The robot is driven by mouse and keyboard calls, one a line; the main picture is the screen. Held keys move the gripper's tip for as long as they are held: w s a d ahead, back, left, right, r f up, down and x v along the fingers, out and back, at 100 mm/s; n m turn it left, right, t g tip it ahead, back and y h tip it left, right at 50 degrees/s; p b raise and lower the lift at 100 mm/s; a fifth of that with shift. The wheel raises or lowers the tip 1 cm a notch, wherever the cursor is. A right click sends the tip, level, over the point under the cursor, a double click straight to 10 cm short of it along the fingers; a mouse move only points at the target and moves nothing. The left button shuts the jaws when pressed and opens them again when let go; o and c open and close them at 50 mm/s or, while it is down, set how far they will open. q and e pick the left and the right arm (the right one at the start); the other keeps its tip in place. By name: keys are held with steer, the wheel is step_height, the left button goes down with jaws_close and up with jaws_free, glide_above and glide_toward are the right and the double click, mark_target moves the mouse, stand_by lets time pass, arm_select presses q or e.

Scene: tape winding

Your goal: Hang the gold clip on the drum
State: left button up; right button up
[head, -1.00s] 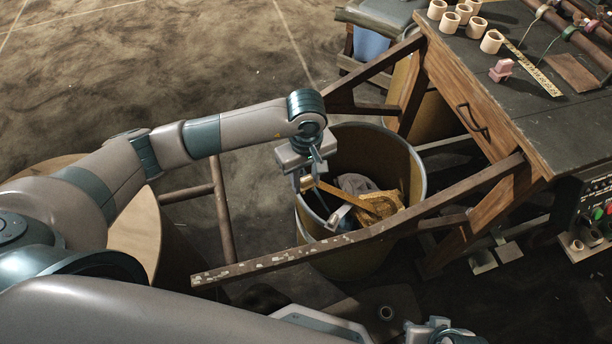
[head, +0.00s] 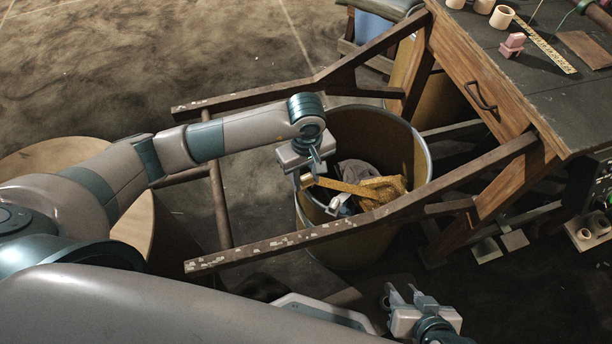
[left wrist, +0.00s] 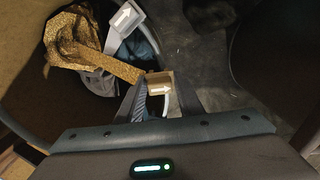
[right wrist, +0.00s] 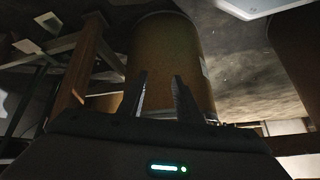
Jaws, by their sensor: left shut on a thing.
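The gold clip (head: 307,181), with a white arrow on it, is in my left gripper (head: 312,172), which is shut on it. The clip also shows between the fingers in the left wrist view (left wrist: 160,84). A gold strip (head: 345,186) runs from it to a crumpled gold heap (head: 385,188) inside the drum. The drum (head: 415,150) is a tall, open, brown barrel; it also shows in the right wrist view (right wrist: 165,55). My left gripper is at the drum's left rim; whether the clip touches the rim cannot be told. My right gripper (head: 398,293) is open and empty, low in front.
A silver clip (left wrist: 127,18) with grey cloth lies at the drum's inside. A wooden rail (head: 300,238) crosses before the drum, another (head: 240,98) behind. A workbench (head: 530,80) with wooden cups and a pink block stands at right. A round wooden top (head: 50,155) is at left.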

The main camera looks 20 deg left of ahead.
arm_select(q)
steer(key=shift+f, duration=0.45)
steer(key=o, duration=1.1)
steer(key=shift+r, duration=0.1)
step_height(320, 180, up, 17)
steer(key=shift+p, duration=0.3)
steer(key=shift+r, duration=0.1)
